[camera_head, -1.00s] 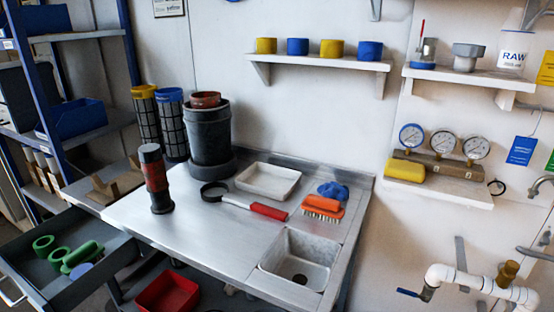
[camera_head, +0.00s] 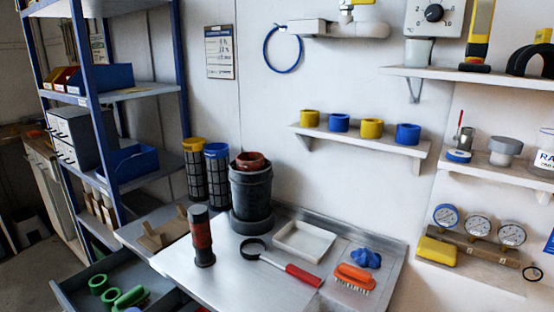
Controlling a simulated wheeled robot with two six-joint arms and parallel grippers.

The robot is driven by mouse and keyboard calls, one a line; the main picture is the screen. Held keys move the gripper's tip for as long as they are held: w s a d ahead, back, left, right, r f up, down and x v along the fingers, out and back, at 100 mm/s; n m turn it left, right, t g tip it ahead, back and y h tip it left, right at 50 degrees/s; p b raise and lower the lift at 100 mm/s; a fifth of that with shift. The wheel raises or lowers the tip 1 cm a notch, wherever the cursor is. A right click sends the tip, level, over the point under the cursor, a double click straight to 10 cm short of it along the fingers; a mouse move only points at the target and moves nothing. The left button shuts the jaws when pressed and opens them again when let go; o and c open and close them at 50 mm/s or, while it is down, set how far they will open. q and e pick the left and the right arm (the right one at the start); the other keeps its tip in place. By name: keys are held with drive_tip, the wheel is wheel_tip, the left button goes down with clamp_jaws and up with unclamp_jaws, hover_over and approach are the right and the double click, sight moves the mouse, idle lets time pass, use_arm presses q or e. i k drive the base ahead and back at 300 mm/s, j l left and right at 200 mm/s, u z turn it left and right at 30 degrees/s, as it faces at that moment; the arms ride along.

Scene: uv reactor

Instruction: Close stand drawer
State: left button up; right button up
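The stand drawer (camera_head: 72,291) is grey and stands pulled out at the lower left of the head view, left of the metal worktop. Several green cylindrical parts (camera_head: 130,298) lie in it. Its front and lower part are cut off by the bottom edge of the picture. Neither of my grippers shows in this view.
The steel worktop (camera_head: 228,284) carries a red-black cylinder (camera_head: 202,238), a dark bucket (camera_head: 251,190), a white tray (camera_head: 304,241), a red-handled tool (camera_head: 303,275) and an orange brush (camera_head: 353,278). A blue-framed shelf rack (camera_head: 100,110) stands at left. Floor shows at far left.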

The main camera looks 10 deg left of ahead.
sight(123, 269)
drive_tip(key=u, duration=1.75)
